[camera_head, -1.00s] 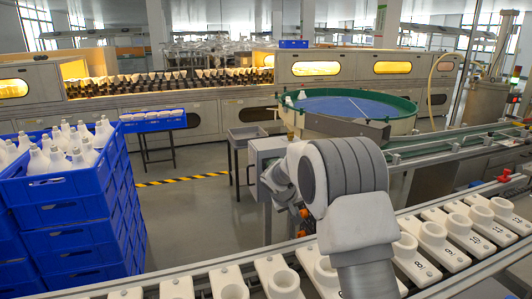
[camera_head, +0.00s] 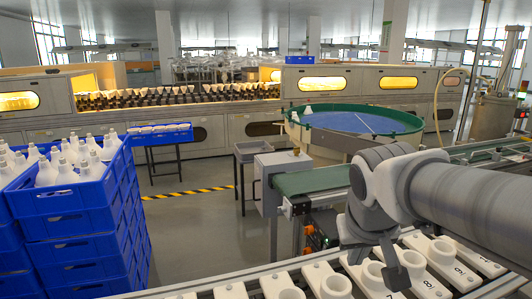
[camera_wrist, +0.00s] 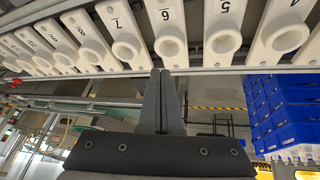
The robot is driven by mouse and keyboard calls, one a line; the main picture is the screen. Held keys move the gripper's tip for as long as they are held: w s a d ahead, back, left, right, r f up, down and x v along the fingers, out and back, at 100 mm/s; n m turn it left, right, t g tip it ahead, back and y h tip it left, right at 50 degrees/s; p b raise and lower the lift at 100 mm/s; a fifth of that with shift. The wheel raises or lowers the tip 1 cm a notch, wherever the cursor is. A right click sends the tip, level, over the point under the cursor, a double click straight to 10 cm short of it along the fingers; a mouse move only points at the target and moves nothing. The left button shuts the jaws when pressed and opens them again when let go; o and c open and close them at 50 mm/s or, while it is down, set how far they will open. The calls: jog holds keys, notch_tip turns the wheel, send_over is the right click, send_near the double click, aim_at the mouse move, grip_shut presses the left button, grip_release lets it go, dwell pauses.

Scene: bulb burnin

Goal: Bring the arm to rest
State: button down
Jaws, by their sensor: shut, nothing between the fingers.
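My arm (camera_head: 470,205) reaches in from the right edge of the head view and bends down at the wrist. My gripper (camera_head: 396,277) points down over the row of white numbered holders. In the wrist view my gripper (camera_wrist: 161,73) shows its two dark fingers pressed together, with nothing between them. The white holders (camera_wrist: 170,40) with round sockets, several of them numbered, lie beyond the fingertips. I cannot tell the exact gap between fingertips and holders.
Stacked blue crates (camera_head: 75,215) with white bulbs stand at the left. A green belt conveyor (camera_head: 312,181) lies just behind my wrist. A round green-rimmed table (camera_head: 355,121) stands further back. The floor (camera_head: 195,225) between crates and conveyor is clear.

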jog(key=s+a+f+y, duration=0.1)
jog(key=s+f, duration=0.1)
jog(key=s, duration=0.9)
notch_tip(320, 180, up, 22)
jog(key=p, duration=2.2)
jog(key=shift+a+r+p, duration=0.25)
jog(key=shift+p, duration=0.05)
jog(key=shift+a, duration=0.15)
